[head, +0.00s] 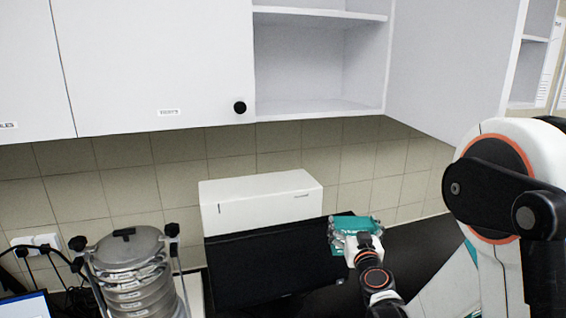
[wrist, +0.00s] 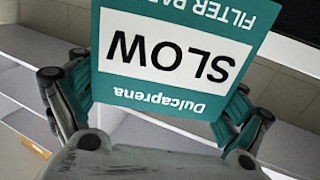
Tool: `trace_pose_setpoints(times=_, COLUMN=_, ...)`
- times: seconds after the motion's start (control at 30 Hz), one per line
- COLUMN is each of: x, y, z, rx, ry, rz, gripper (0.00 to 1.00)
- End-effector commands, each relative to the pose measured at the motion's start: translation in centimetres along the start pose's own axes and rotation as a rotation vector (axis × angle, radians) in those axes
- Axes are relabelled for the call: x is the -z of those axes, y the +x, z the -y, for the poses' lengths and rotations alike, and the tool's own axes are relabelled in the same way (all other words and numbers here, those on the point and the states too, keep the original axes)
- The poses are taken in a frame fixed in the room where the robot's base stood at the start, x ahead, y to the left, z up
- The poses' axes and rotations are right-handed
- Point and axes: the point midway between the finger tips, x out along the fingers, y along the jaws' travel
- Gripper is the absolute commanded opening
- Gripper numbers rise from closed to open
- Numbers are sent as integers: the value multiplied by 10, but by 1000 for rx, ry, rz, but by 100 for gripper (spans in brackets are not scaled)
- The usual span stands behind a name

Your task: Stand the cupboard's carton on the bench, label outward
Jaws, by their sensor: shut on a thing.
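My gripper (head: 357,238) is shut on the teal carton (head: 362,223), which it holds up in front of the dark bench (head: 412,245). In the wrist view the carton (wrist: 170,88) sits between the two fingers of my gripper (wrist: 155,100). Its white label, reading "SLOW", faces the wrist camera and appears upside down there. The cupboard (head: 320,62) above has an open compartment that looks empty, with its door (head: 440,65) swung out to the right. I cannot tell from the head view whether the carton touches anything below.
A white box-shaped unit with a black front (head: 262,198) stands left of the carton. A metal sieve stack (head: 130,262) stands further left, with cables (head: 55,262) beside it. Dark bench surface shows free to the right of my gripper. A tiled wall (head: 360,165) is behind.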

Motion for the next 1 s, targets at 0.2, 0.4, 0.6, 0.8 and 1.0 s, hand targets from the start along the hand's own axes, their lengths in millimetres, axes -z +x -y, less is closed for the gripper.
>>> trace_pose_setpoints(times=0.2, x=-57, y=0, z=0, rx=0, ry=0, rz=0, gripper=62)
trace_pose_setpoints(times=0.4, x=-98, y=0, z=0, rx=0, ry=0, rz=0, gripper=62)
trace_pose_setpoints(times=0.6, x=-140, y=0, z=0, rx=0, ry=0, rz=0, gripper=62)
trace_pose_setpoints(times=0.8, x=-182, y=0, z=0, rx=0, ry=0, rz=0, gripper=62)
trace_pose_setpoints(times=1.0, x=-224, y=0, z=0, rx=0, ry=0, rz=0, gripper=62)
